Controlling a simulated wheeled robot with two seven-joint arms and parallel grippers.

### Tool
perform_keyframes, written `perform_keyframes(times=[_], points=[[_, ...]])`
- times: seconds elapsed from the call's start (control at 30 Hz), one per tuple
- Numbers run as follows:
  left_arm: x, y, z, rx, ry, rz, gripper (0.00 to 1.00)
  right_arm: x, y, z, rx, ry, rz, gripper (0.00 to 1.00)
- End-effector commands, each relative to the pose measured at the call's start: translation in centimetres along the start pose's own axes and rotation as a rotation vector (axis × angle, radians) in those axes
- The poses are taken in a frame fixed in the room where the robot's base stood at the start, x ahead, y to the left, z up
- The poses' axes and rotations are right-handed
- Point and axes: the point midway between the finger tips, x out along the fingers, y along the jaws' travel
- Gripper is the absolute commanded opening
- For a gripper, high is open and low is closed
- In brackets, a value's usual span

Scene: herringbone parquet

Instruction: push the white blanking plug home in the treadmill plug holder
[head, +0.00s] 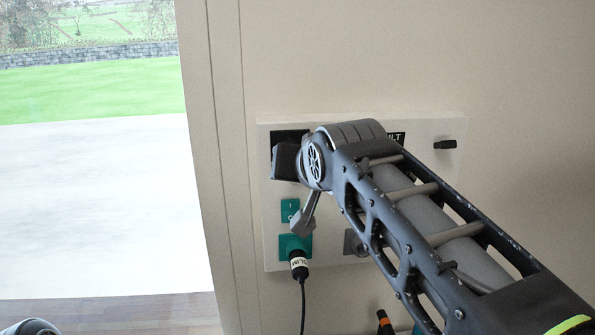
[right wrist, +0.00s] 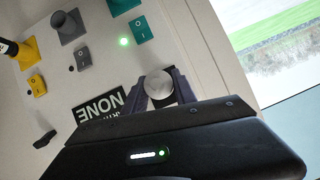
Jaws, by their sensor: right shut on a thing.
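My right gripper (right wrist: 160,92) has its two dark fingers closed around a pale, round, light-grey to white piece (right wrist: 157,84), which looks like the blanking plug. It is held close in front of the white wall panel (right wrist: 88,62), beside a black label reading NONE (right wrist: 99,106). The gripper hides the plug's seat, so I cannot tell how deep it sits or whether it touches the panel. In the head view my right arm's wrist covers the panel's upper left, and the plug is hidden there. My left gripper is not in view.
The panel carries a teal socket (head: 290,243) with a black plug (head: 299,266) and hanging cable, a teal switch (head: 290,210) and a black hook (head: 445,144). Yellow (right wrist: 28,53) and grey (right wrist: 69,25) sockets and a green light (right wrist: 123,41) show in the right wrist view.

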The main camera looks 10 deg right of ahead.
Motion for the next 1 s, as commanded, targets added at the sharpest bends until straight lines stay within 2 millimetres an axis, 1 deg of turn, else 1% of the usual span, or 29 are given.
perform_keyframes(times=[1.0], points=[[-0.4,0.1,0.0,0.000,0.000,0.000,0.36,2.2,0.0,-1.3,0.000,0.002,0.001,0.00]])
